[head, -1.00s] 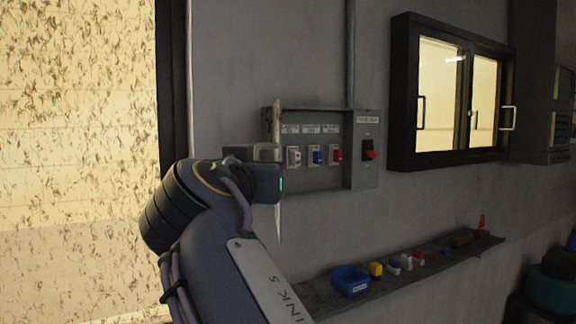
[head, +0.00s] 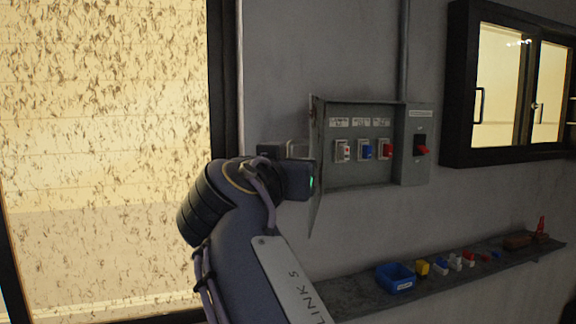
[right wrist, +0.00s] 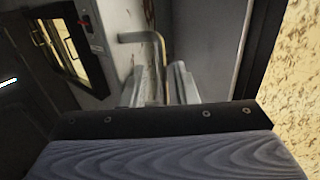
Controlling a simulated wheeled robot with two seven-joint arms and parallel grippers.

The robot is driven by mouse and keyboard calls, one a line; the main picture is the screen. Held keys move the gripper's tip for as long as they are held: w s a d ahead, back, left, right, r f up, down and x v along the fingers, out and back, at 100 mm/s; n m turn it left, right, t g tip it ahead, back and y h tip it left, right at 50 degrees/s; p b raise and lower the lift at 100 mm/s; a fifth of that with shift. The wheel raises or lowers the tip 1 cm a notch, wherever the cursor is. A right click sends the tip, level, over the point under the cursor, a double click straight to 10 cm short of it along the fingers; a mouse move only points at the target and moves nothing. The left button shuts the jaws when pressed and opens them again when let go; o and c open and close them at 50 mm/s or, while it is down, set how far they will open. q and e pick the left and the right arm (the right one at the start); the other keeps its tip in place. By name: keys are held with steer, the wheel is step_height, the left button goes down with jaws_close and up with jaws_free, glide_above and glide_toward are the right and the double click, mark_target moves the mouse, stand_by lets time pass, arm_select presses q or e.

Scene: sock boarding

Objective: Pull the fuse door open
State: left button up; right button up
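The grey fuse box (head: 360,180) is on the wall, and its door (head: 316,165) stands swung out on the left side, seen nearly edge-on. My right gripper (head: 298,148) is at the outer side of the door. In the right wrist view a bent metal handle (right wrist: 140,37) shows just beyond the fingertips of the right gripper (right wrist: 159,75). The two fingers are apart, with a gap between them, and a thin strip of the door edge shows in that gap. I cannot tell whether a finger touches the door. My left gripper is out of view.
Labelled switches (head: 366,150) sit inside the box, with a red lever (head: 423,150) on its right. Below, a shelf (head: 350,299) holds a blue bin (head: 395,279) and several small coloured parts. A dark-framed window (head: 500,80) is at the right, a patterned panel (head: 100,120) at the left.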

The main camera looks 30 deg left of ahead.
steer(key=shift+s, duration=0.15)
steer(key=b+v, duration=0.3)
steer(key=v, duration=0.4)
steer(key=shift+s+d, duration=0.1)
steer(key=shift+s, duration=0.3)
